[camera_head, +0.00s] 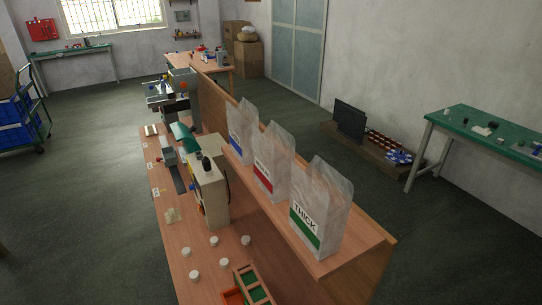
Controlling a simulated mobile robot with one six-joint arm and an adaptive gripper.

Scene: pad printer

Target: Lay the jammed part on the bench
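The wooden bench (181,241) runs from the foreground away toward the back. A beige machine (214,195), apparently the pad printer, stands on it near the middle, with a dark knob-like piece on top. A teal part (183,138) shows just behind it. Several small white round parts (195,275) stand apart from one another on the near end of the bench. I cannot make out a jammed part; the machine's working side is too small and partly hidden. My gripper is not in view.
Three clear bags labelled in blue, red and green, the nearest reading THICK (318,220), stand on a raised wooden shelf (345,262) at the bench's right. Open floor (80,220) lies left.

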